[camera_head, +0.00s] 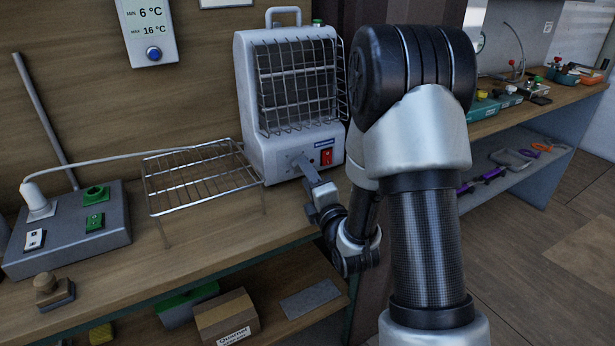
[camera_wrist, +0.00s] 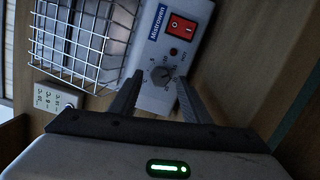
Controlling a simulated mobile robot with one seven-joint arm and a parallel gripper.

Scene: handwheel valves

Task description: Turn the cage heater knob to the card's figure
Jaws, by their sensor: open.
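The cage heater (camera_head: 290,90) is a pale grey box with a wire guard, standing on the wooden bench. Its knob (camera_wrist: 163,73) is a small round grey dial with numbers around it, seen in the wrist view below a red rocker switch (camera_wrist: 181,27). The figure at its pointer is too small to read. My gripper (camera_wrist: 158,84) is open, with one finger on either side of the knob; contact cannot be told. In the head view my gripper (camera_head: 308,170) is at the heater's lower front and hides the knob. A white wall panel (camera_head: 150,30) reads MIN 6 °C, MAX 16 °C.
A wire rack (camera_head: 195,178) stands left of the heater. A grey socket box (camera_head: 75,225) with a plugged white cable and green switch is further left. A framed sheet (camera_head: 222,2) is cut off above. A shelf below holds boxes (camera_head: 226,316).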

